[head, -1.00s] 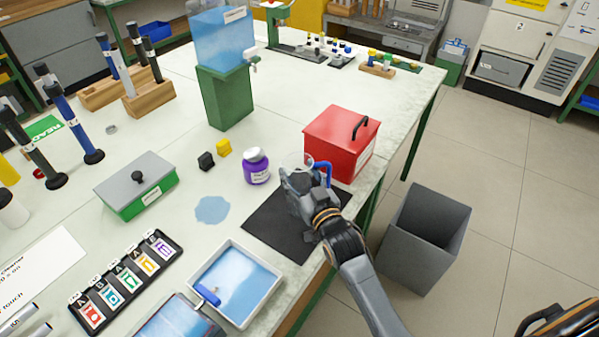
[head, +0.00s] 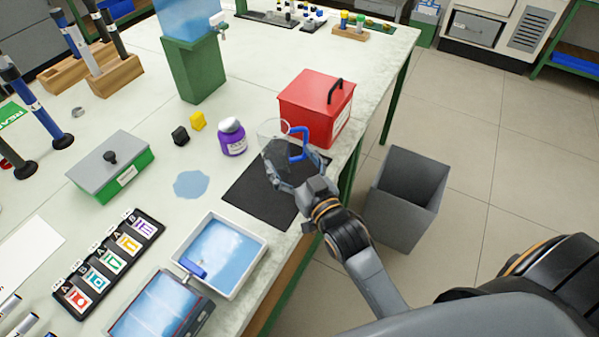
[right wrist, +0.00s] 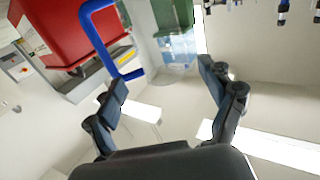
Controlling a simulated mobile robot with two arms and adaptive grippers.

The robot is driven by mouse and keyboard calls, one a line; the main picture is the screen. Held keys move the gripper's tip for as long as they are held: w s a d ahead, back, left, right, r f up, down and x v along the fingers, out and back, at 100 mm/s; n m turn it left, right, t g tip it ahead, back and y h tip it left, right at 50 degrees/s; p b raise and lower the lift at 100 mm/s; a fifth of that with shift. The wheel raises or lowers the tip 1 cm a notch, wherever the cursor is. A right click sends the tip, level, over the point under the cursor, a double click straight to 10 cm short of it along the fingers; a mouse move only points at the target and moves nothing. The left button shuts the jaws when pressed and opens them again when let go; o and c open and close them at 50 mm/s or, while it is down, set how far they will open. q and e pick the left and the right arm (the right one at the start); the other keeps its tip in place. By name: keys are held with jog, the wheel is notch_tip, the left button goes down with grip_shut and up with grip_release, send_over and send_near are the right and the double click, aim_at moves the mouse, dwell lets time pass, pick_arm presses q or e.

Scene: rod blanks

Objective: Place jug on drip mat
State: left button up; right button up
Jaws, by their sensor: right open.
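The jug (head: 272,133) is clear with a blue handle (head: 305,143). It stands upright at the far edge of the black drip mat (head: 262,199), in front of the red box. My right gripper (head: 280,164) is on the near side of the jug, over the mat, and hides the jug's base, so I cannot tell whether it rests fully on the mat. In the right wrist view, the two fingers (right wrist: 168,88) are spread, with the blue handle (right wrist: 92,40) and the clear body (right wrist: 176,58) beyond them. My left gripper is out of view.
The red box (head: 318,105) stands close behind the jug. A purple bottle (head: 233,140) is to the left. A white tray (head: 262,252) lies near the front edge. A grey bin (head: 405,200) stands on the floor to the right. A blue puddle-like patch (head: 191,185) lies left of the mat.

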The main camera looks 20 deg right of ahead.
jog(key=shift+s+d, duration=0.2)
jog(key=shift+s, duration=2.05)
